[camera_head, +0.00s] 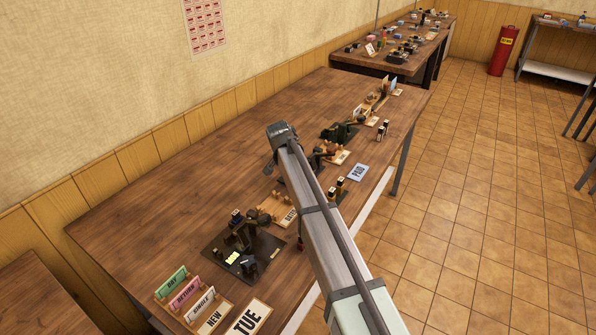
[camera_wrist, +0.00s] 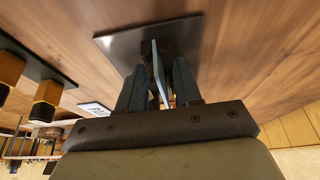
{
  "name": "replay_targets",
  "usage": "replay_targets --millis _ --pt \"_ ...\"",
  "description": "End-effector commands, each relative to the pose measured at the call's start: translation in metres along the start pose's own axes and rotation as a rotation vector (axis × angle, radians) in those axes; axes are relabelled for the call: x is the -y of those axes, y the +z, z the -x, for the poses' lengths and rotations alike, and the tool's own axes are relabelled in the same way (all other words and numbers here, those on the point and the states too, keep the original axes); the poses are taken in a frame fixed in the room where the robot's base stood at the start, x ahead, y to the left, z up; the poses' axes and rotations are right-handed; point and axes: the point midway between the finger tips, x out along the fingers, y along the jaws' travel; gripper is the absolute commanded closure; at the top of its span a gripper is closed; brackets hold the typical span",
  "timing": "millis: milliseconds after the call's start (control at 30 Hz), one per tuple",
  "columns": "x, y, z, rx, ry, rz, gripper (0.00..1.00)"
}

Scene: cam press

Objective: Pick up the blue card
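A light blue card marked PAID (camera_head: 357,172) lies flat near the front edge of the long table, just right of my arm. Another pale blue upright card (camera_head: 391,84) stands farther along the table. In the wrist view, my gripper (camera_wrist: 160,68) points at a dark plate (camera_wrist: 113,42) on the wood. Its two dark fingers are apart. A thin bluish-grey upright strip (camera_wrist: 163,76) shows between them, with gaps beside it; I cannot tell whether it is a card. In the head view my arm hides most of the gripper.
A dark-based press (camera_head: 243,262) and a rack of green, pink and white cards (camera_head: 185,294) stand at the near end. Black-and-tan stamps (camera_head: 383,130) stand near the PAID card. The table's wall side is clear. A red extinguisher (camera_head: 503,52) stands far off.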

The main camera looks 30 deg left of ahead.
Motion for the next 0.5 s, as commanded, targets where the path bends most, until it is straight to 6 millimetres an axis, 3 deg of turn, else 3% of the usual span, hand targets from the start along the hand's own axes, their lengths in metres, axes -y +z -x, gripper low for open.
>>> replay_targets --millis 133,500 --pt "-0.0001 0.0000 0.0003 0.000 0.000 0.000 0.68" --pt "-0.0002 0.0001 0.0004 0.000 0.000 0.000 1.00"
